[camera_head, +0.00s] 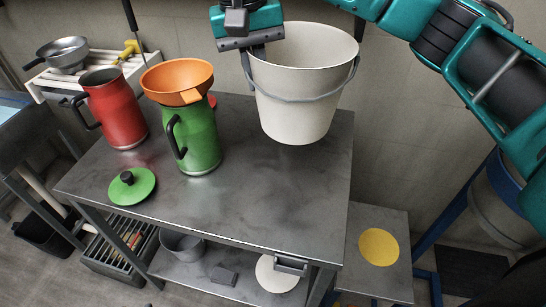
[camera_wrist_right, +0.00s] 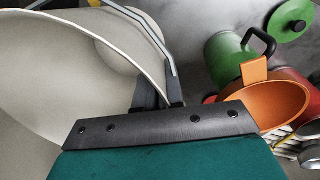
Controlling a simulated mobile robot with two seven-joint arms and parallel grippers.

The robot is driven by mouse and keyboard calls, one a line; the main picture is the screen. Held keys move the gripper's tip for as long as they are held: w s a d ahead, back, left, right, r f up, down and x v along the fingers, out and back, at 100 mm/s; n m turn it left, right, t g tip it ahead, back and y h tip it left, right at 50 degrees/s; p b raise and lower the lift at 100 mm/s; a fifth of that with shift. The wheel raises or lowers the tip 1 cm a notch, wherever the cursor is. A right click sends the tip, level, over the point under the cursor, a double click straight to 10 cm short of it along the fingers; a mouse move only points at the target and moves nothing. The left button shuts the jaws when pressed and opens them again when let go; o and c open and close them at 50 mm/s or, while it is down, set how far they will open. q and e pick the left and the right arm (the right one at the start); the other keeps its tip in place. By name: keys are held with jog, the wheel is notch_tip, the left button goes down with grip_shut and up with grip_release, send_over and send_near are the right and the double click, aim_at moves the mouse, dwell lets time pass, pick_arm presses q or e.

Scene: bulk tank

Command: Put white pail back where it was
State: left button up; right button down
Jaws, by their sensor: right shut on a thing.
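The white pail (camera_head: 300,95) is upright at the right part of the grey metal table (camera_head: 240,205), its grey handle hanging down its front. In the head view its base appears slightly above the table top, though the gap is hard to judge. My right gripper (camera_head: 258,52) is shut on the pail's left rim. The right wrist view shows the fingers (camera_wrist_right: 157,92) pinching the rim, with the pail (camera_wrist_right: 75,75) to the left. My left gripper is not in view.
A green jug (camera_head: 195,140) with an orange funnel (camera_head: 177,80) stands left of the pail, and a red jug (camera_head: 115,110) farther left. A green lid (camera_head: 131,186) lies at the front left. A yellow disc (camera_head: 379,247) lies on a lower grey surface at right. The table's front middle is clear.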

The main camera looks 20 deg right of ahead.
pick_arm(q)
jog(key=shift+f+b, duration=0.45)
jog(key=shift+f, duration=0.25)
pick_arm(e)
notch_tip(320, 180, down, 17)
jog(key=shift+f, duration=0.25)
jog(key=shift+f, duration=0.15)
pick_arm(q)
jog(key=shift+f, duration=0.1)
pick_arm(e)
jog(key=c, duration=1.3)
grip_release()
jog(key=shift+o, duration=0.2)
